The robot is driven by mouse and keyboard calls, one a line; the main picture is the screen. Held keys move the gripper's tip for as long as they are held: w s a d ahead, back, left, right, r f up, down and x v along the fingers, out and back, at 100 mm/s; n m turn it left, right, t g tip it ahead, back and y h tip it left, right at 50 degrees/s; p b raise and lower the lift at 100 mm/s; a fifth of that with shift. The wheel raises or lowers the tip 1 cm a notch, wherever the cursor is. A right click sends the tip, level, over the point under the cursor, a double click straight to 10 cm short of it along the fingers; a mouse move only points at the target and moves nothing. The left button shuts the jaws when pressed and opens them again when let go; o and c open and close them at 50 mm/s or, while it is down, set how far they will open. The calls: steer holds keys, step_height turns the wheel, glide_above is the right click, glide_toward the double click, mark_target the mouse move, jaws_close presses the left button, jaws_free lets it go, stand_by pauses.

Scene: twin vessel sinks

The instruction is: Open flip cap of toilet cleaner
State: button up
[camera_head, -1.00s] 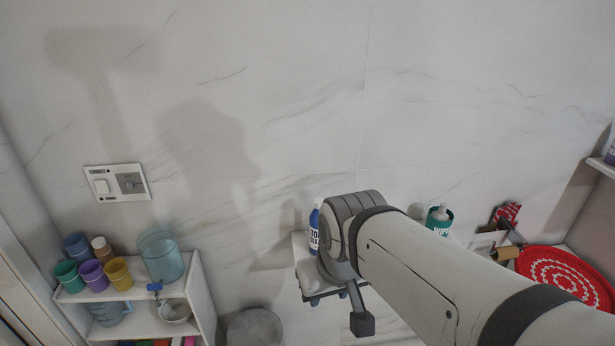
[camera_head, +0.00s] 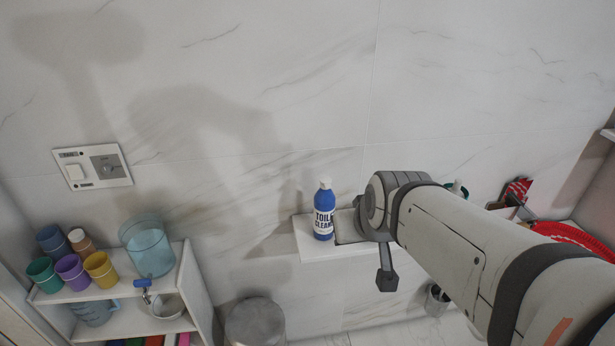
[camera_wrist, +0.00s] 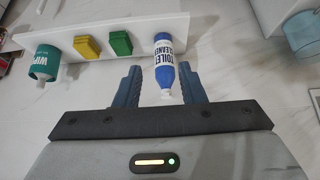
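The toilet cleaner (camera_head: 324,212) is a blue bottle with a white label and white cap, standing upright on a small white wall shelf (camera_head: 309,241). In the wrist view the bottle (camera_wrist: 164,62) appears upside down, its white cap (camera_wrist: 166,94) pointing toward my gripper. My gripper (camera_wrist: 160,84) is open, its two dark blue fingers spread. The cap end shows between the fingers in that view, nearer the right finger; I cannot tell the depth gap or any contact. In the head view my arm hides the fingers. The cap looks closed, but it is small.
Yellow sponges (camera_wrist: 88,48), a green sponge (camera_wrist: 121,43) and a green wipes tub (camera_wrist: 42,62) share the shelf. Left stands a rack with several cups (camera_head: 70,270) and a blue water dispenser (camera_head: 148,248). A round grey bin (camera_head: 255,322) is below. A red round item (camera_head: 572,236) lies right.

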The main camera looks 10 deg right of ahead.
steer(key=w+f+t+b, duration=0.5)
steer(key=w+f+b, duration=0.2)
steer(key=w+b, duration=0.2)
steer(key=t+b, duration=1.1)
steer(key=b, duration=0.5)
glide_toward(328, 189)
steer(key=x, duration=1)
steer(key=shift+w+r, duration=0.15)
steer(key=shift+w, duration=0.1)
